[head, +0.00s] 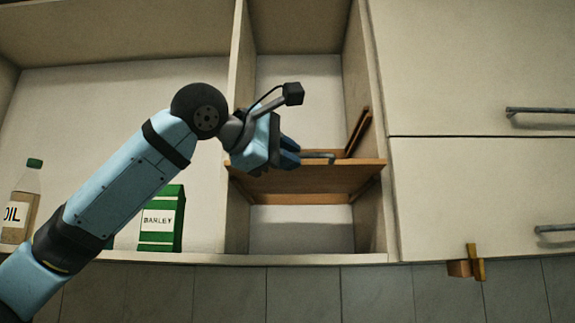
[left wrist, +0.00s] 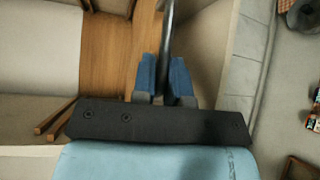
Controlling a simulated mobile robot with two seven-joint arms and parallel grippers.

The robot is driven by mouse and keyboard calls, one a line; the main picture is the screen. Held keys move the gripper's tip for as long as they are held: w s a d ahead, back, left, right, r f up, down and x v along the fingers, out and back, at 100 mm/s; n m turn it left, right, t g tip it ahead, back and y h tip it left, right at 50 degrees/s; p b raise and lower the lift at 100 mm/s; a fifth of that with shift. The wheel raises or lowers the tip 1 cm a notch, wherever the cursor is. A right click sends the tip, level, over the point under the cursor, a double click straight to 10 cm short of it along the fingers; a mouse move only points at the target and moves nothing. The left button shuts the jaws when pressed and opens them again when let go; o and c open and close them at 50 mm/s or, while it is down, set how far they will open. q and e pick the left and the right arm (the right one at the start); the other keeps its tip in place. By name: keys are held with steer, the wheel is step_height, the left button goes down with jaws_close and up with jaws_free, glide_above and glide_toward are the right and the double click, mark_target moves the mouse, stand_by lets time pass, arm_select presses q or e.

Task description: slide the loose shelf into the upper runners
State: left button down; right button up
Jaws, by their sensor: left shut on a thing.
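The loose shelf (head: 305,178) is a brown wooden board at the mouth of the narrow middle compartment, roughly level and spanning about its width. It also shows in the left wrist view (left wrist: 115,45). My left gripper (head: 298,158) is shut on a grey bar handle (head: 320,156) at the shelf; the bar (left wrist: 169,40) runs between the fingers in the left wrist view. An upper runner (head: 358,132), brown strips on the compartment's right wall, shows above the shelf. The left one is hidden by my arm. Whether the shelf touches any runner is unclear. My right gripper is out of view.
A green barley box (head: 161,220) and an oil bottle (head: 20,203) stand in the left compartment, near my arm. Closed doors with bar handles (head: 540,110) are at right. A small wooden piece (head: 466,267) hangs below them. The compartment's upper part (head: 300,90) is open.

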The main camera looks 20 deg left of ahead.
arm_select(q)
steer(key=s+d+b, duration=0.2)
steer(key=s+b, duration=0.1)
steer(key=s, duration=0.5)
steer(key=s+d+b, duration=0.2)
steer(key=s, duration=0.7)
steer(key=shift+d+b, duration=0.4)
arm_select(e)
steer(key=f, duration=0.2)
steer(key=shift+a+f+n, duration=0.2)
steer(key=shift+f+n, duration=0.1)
arm_select(q)
steer(key=shift+r, duration=0.2)
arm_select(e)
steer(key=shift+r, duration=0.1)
